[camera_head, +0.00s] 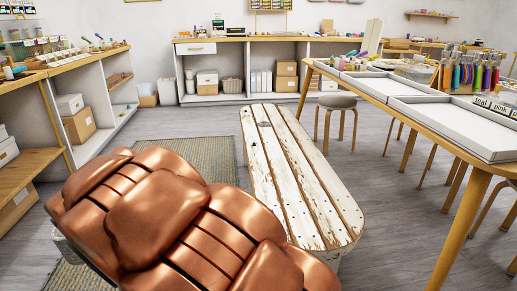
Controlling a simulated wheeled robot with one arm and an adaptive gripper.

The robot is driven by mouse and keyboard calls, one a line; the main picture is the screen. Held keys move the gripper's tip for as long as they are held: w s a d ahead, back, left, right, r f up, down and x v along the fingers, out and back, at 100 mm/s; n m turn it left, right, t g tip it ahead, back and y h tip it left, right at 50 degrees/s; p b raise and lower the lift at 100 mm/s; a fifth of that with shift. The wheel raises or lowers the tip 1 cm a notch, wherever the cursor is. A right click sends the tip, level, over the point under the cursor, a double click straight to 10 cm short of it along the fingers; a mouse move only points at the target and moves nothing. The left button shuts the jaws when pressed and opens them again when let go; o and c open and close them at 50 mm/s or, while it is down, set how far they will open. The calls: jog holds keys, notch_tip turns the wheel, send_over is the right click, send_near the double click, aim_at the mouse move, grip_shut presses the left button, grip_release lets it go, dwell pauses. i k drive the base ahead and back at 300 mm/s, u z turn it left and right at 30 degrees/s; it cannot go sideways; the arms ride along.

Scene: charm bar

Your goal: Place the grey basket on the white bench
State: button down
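The white bench (291,160) stands in the middle of the floor. Its long slatted top is worn, with brown wood showing, and it looks bare. A large copper-coloured, segmented bulky form (165,210) fills the lower left foreground and overlaps the bench's near left edge in the picture. I cannot tell whether it is part of me or a separate thing. A little grey shows along its lower left edge, too little to identify. I cannot make out the grey basket for sure. My gripper is not recognizable in this view.
A wooden table (460,146) with white trays (456,124) stands at the right. A round stool (337,103) is behind the bench. Shelves with boxes (80,126) line the left wall. A woven rug (215,158) lies left of the bench. Grey floor right of the bench is clear.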

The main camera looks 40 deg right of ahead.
aim_at(307, 200)
jog(key=u, duration=1.4)
jog(key=k, duration=0.75)
jog(key=z, duration=0.95)
